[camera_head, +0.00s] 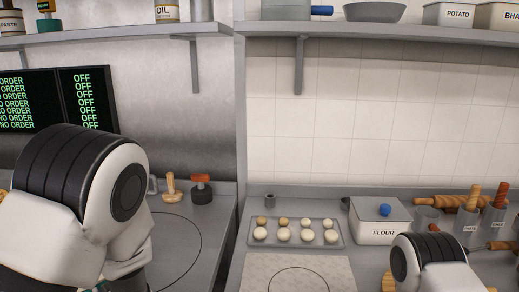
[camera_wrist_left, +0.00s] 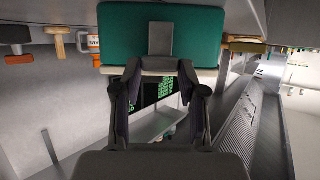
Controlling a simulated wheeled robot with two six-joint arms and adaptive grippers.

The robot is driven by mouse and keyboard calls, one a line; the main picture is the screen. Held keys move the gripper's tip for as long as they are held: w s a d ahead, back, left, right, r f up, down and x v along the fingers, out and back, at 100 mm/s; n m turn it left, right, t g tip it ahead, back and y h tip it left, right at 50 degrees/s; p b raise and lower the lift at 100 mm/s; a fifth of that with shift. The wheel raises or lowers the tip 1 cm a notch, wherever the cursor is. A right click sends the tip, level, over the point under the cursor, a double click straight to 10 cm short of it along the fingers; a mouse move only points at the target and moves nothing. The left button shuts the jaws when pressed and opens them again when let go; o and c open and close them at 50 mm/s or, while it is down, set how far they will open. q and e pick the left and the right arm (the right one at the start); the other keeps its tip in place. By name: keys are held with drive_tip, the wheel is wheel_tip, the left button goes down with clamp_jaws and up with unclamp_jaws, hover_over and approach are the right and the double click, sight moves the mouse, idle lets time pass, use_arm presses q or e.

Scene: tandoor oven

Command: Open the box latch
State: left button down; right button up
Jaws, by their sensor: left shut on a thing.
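The teal box (camera_wrist_left: 120,32) fills the top middle of the left wrist view. Its grey latch (camera_wrist_left: 160,40) stands on the face turned to the camera, over a thin cream rim. My left gripper (camera_wrist_left: 160,68) has its fingertips at the lower end of the latch and is shut on it. A gap shows between the fingers lower down. In the head view my left arm hides the gripper and nearly all of the box. My right arm shows at the lower right of the head view, but its gripper is out of sight.
A wooden-handled tool (camera_head: 170,188) and a dark-and-orange tool (camera_head: 201,190) stand on the left counter. A tray (camera_head: 252,243) of dough balls and a flour box (camera_head: 378,234) stand on the right counter. Wall shelves (camera_head: 350,29) run above. Order screens (camera_head: 84,100) hang at left.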

use_arm(q)
drive_tip(key=shift+s+f+b, duration=0.1)
drive_tip(key=shift+f+b, duration=0.3)
drive_tip(key=shift+b, duration=0.2)
drive_tip(key=b, duration=0.1)
drive_tip(key=t+y+b, duration=0.1)
drive_tip(key=b, duration=0.1)
drive_tip(key=shift+s+d+f, duration=0.25)
drive_tip(key=shift+d, duration=0.05)
drive_tip(key=shift+s+y+b, duration=0.1)
drive_tip(key=shift+y+b, duration=0.3)
drive_tip(key=shift+b, duration=0.1)
drive_tip(key=shift+d+t, duration=0.1)
drive_tip(key=shift+t, duration=0.3)
drive_tip(key=shift+r, duration=0.1)
